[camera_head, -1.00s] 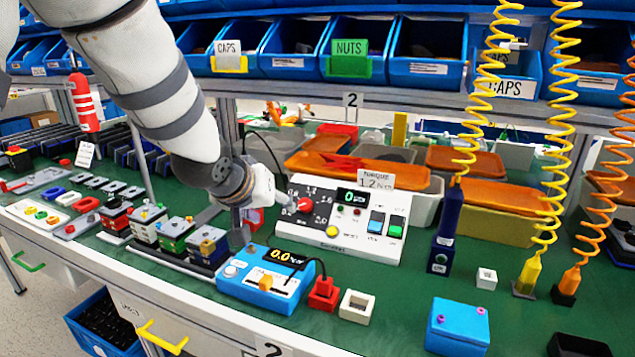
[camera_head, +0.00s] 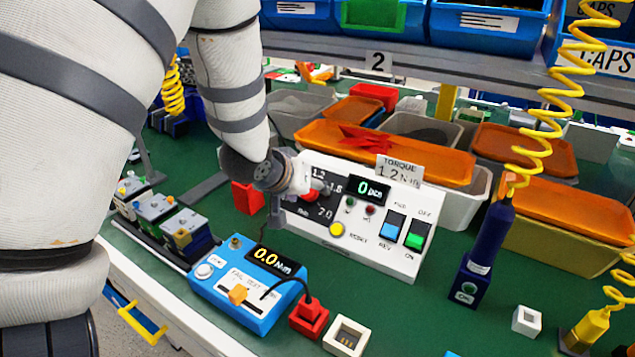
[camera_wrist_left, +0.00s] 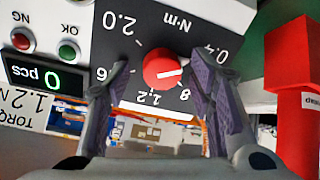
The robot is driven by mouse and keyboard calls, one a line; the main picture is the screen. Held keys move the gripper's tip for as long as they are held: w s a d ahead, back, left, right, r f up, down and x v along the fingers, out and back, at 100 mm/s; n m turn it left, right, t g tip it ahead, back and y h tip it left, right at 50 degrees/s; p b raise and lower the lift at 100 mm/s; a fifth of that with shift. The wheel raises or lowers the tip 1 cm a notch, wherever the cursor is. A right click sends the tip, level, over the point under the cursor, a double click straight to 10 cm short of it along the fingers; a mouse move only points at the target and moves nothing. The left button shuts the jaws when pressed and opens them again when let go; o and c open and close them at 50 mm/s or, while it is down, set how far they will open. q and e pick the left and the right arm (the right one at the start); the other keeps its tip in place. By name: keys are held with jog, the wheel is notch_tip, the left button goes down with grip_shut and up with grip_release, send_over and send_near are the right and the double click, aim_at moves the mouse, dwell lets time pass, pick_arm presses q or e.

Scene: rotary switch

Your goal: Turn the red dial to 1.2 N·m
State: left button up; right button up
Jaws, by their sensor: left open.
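The red dial (camera_head: 310,195) is on the white torque panel's black face, partly hidden behind my left gripper (camera_head: 294,193) in the head view. In the left wrist view, which shows the panel upside down, the red dial (camera_wrist_left: 160,70) sits between the open fingers of my left gripper (camera_wrist_left: 158,62). One finger is on each side, with a visible gap to the dial. The dial's white line points right, between the 0.4 and 0.8 marks. The TORQUE sign (camera_head: 397,169) reads 1.2 N·m. My right gripper is out of view.
A blue tester (camera_head: 247,290) showing 0.0 stands in front of the panel. A red block (camera_head: 309,318) and a white block (camera_head: 346,337) are beside it. Orange-lidded bins (camera_head: 385,150) stand behind the panel. A blue screwdriver (camera_head: 488,240) hangs to the right.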

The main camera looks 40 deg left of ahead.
pick_arm(q)
jog(key=shift+s, duration=0.15)
jog(key=c, duration=1.2)
jog(key=shift+o, duration=0.2)
jog(key=shift+m, duration=0.3)
